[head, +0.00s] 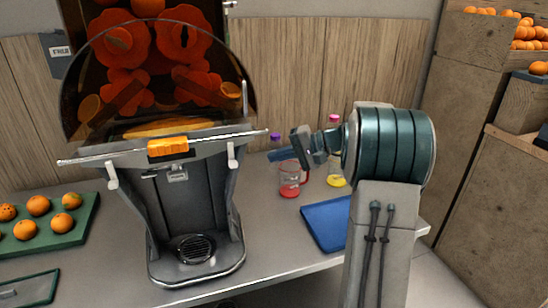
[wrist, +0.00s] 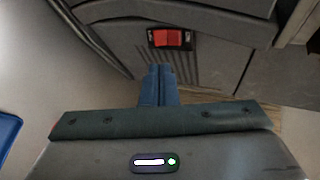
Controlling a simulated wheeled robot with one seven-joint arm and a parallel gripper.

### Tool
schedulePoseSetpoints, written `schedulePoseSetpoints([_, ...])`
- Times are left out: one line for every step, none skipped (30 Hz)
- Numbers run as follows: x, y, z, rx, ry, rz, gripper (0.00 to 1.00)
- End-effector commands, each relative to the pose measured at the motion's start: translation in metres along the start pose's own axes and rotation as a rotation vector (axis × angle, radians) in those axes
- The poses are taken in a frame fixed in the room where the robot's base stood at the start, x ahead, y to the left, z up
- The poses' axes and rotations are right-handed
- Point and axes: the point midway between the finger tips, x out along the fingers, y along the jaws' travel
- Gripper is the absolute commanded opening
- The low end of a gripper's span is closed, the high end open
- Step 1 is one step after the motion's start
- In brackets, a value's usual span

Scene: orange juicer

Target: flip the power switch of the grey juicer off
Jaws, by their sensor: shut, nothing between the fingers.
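The grey juicer (head: 190,215) stands on the counter left of centre in the head view, with a dark tinted front cover over orange workings. Its power switch, a red rocker in a dark frame (wrist: 171,37), shows at the top middle of the wrist view. The head view does not show the switch. My gripper (wrist: 160,70) is shut and empty, its blue fingers together and pointing at the panel just below the switch in the wrist view. I cannot tell whether the fingertips touch the panel. In the head view my gripper (head: 272,156) is at the juicer's right side.
A blue board (head: 327,222) lies on the counter below my arm. A green tray (head: 78,222) of oranges is at the left. Orange crates (head: 470,45) stand at the right.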

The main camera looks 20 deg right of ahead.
Motion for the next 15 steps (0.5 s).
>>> schedulePoseSetpoints([0.012, 0.001, 0.001, 0.0, -0.005, -0.001, 0.0])
schedulePoseSetpoints([0.019, 0.001, 0.001, 0.0, -0.005, -0.001, 0.0])
schedulePoseSetpoints([0.028, 0.001, 0.001, 0.0, -0.005, -0.001, 0.0])
schedulePoseSetpoints([0.034, 0.001, 0.001, 0.0, -0.005, -0.001, 0.0])
schedulePoseSetpoints([0.041, 0.001, 0.001, 0.0, -0.005, 0.0, 0.0])
schedulePoseSetpoints([0.05, 0.001, 0.001, 0.0, -0.005, -0.001, 0.0])
schedulePoseSetpoints([0.056, 0.001, 0.001, 0.0, -0.004, -0.001, 0.0])
schedulePoseSetpoints([0.062, 0.001, 0.001, 0.0, -0.004, -0.001, 0.0])
schedulePoseSetpoints([0.07, 0.001, 0.001, 0.0, -0.004, -0.001, 0.0])
schedulePoseSetpoints([0.076, 0.001, 0.001, 0.0, -0.003, 0.0, 0.0])
schedulePoseSetpoints([0.081, 0.001, 0.001, 0.001, -0.004, -0.001, 0.0])
schedulePoseSetpoints([0.087, 0.001, 0.0, 0.001, -0.003, -0.001, 0.0])
schedulePoseSetpoints([0.091, 0.001, 0.0, 0.001, -0.002, -0.001, 0.0])
schedulePoseSetpoints([0.096, 0.001, 0.0, 0.001, -0.002, 0.0, 0.0])
schedulePoseSetpoints([0.1, 0.0, 0.0, 0.0, -0.002, -0.001, 0.0])
